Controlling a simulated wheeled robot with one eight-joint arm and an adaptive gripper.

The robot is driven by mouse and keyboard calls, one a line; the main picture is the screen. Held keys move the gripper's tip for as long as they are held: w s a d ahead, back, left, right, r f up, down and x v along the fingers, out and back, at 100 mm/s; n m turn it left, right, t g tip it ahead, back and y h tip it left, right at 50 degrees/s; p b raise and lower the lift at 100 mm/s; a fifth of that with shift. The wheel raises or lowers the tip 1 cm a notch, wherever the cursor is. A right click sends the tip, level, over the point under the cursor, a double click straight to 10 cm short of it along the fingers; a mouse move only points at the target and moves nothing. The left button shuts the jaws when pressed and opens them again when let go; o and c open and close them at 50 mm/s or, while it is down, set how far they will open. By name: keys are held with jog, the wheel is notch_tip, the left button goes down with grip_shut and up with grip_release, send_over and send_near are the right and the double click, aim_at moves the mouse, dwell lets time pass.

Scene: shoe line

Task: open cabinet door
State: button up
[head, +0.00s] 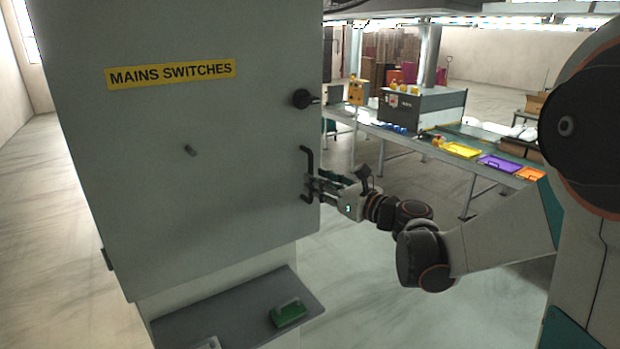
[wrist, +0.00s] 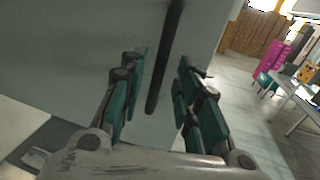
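The grey cabinet door (head: 210,180) with a yellow "MAINS SWITCHES" label (head: 171,74) fills the left of the head view and looks shut. A dark vertical bar handle (head: 308,160) is near its right edge, below a round black knob (head: 302,98). My gripper (head: 314,187) is at the lower part of the handle. In the wrist view the handle (wrist: 167,60) runs down between the two green-padded fingers of my gripper (wrist: 158,95). The fingers are open, with gaps showing on both sides of the handle.
A grey shelf (head: 190,325) with a green block (head: 288,313) sits below the door. A conveyor line (head: 480,150) with yellow (head: 461,149), purple (head: 502,163) and orange trays stands at the back right. The floor between the cabinet and the line is clear.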

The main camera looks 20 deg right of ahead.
aim_at(310, 197)
jog(key=shift+x, duration=1.75)
grip_shut()
